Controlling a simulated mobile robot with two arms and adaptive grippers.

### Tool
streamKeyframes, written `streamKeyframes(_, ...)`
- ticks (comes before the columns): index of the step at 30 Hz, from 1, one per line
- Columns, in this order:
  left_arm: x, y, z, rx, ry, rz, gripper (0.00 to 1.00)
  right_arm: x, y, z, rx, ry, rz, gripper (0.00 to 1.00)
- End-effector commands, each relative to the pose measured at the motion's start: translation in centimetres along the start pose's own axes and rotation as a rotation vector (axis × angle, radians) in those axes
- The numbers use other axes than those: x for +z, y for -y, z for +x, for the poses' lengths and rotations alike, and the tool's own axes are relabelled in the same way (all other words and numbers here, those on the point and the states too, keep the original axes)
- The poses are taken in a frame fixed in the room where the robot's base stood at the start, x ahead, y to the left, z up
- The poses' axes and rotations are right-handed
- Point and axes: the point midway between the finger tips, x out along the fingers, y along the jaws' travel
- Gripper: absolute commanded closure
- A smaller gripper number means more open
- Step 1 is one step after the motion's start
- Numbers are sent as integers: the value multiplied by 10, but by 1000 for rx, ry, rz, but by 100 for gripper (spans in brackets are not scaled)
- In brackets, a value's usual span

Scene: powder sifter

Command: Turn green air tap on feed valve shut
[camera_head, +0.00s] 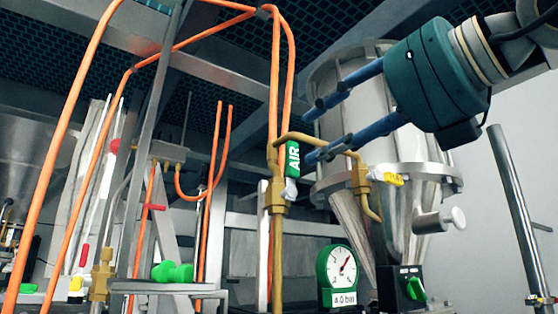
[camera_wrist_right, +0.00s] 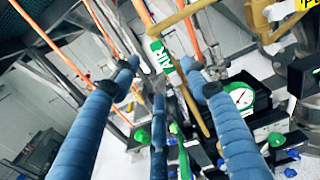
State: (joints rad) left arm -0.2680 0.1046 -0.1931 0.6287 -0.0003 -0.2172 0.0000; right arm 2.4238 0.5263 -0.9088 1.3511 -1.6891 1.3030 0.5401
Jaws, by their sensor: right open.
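The green air tap (camera_head: 293,159) is a green handle marked AIR in white. It hangs roughly upright beside a brass pipe with orange hoses above, in the middle of the head view. My right gripper (camera_head: 313,131) comes in from the upper right with its two blue fingers apart. The lower fingertip appears right beside the tap. In the right wrist view the tap (camera_wrist_right: 160,56) shows between the fingertips of my open gripper (camera_wrist_right: 162,66). I cannot tell whether the fingers reach around it or stop short. My left gripper is not in view.
A brass pipe (camera_head: 277,232) runs down beside the tap. A yellow tag (camera_head: 387,179) sits on a brass fitting to the right. A steel hopper (camera_head: 398,150) stands behind my fingers. A green-rimmed gauge (camera_head: 337,272) and a black switch box (camera_head: 405,286) are below.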

Motion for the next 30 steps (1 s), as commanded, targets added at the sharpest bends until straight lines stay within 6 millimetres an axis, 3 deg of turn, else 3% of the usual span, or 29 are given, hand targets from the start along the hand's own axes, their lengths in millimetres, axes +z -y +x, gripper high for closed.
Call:
streamKeyframes(7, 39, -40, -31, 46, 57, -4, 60, 4, -1, 47, 4, -4, -1, 54)
streamKeyframes(11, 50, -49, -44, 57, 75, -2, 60, 3, -2, 71, 5, -5, -2, 54)
streamKeyframes(15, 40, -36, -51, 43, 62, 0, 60, 2, -2, 88, 4, -3, -1, 54)
streamKeyframes(22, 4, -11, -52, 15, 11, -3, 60, 0, -2, 98, 5, -1, -1, 54)
streamKeyframes(28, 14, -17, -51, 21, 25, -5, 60, -1, -2, 98, 5, -1, -1, 54)
streamKeyframes(30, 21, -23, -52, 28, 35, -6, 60, -1, -2, 98, 5, -1, -1, 68)
